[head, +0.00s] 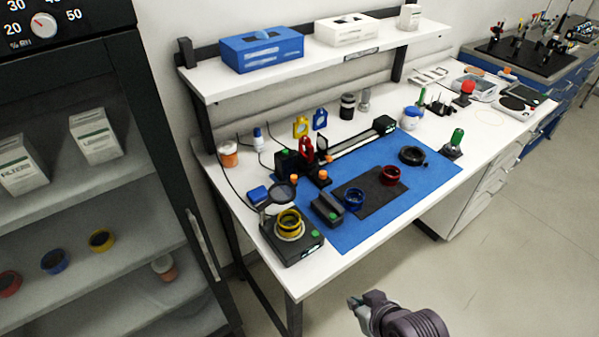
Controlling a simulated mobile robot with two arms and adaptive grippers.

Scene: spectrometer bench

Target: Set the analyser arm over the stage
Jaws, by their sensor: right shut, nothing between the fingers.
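A black instrument (300,247) with a green button stands at the bench's front left corner. Its round pale stage (291,235) carries a yellow ring (289,219). A dark arm ending in a round ring (281,193), which looks like the analyser arm, shows just behind the yellow ring. I cannot tell how much of the stage it covers. My right gripper (360,301) is shut and empty, low in front of the bench, over the floor and well apart from the instrument. My left gripper is out of view.
On the blue mat (425,175) are a dark pad with a blue ring (354,198) and red ring (391,175), a black box (327,209) and a rail (350,138). Red, yellow and blue holders stand behind. Floor right of my gripper is clear.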

